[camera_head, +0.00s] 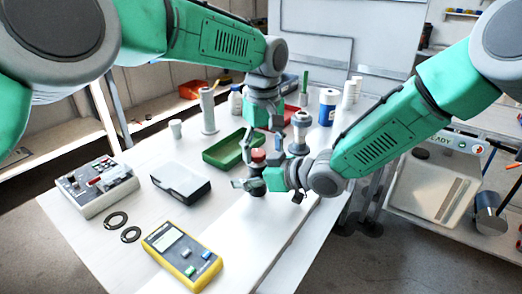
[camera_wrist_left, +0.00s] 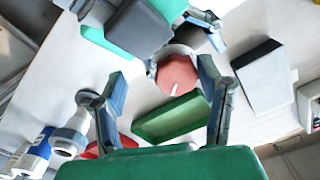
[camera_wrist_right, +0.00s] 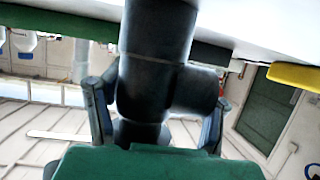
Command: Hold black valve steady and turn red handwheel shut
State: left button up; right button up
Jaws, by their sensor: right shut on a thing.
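The black valve (camera_wrist_right: 150,92) stands upright between the fingers of my right gripper (camera_wrist_right: 156,118) in the right wrist view. That gripper is shut on the valve's body. In the head view, my right gripper (camera_head: 262,184) reaches the valve (camera_head: 257,190) from the right. The red handwheel (camera_head: 258,155) is on top of the valve. My left gripper (camera_head: 262,143) points down above it. In the left wrist view, the red handwheel (camera_wrist_left: 178,76) lies between the open left fingers (camera_wrist_left: 163,88), close to the right finger, with a clear gap to the left finger.
A green tray (camera_head: 225,150) lies behind the valve. A black-and-white box (camera_head: 181,183), a yellow meter (camera_head: 182,256), two black rings (camera_head: 117,220) and a grey control box (camera_head: 97,186) are on the left.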

aim_at(263, 151)
pick_arm(q)
jog(key=shift+a, duration=0.15)
dwell(0.3)
notch_tip(263, 151, up, 12)
dwell(0.4)
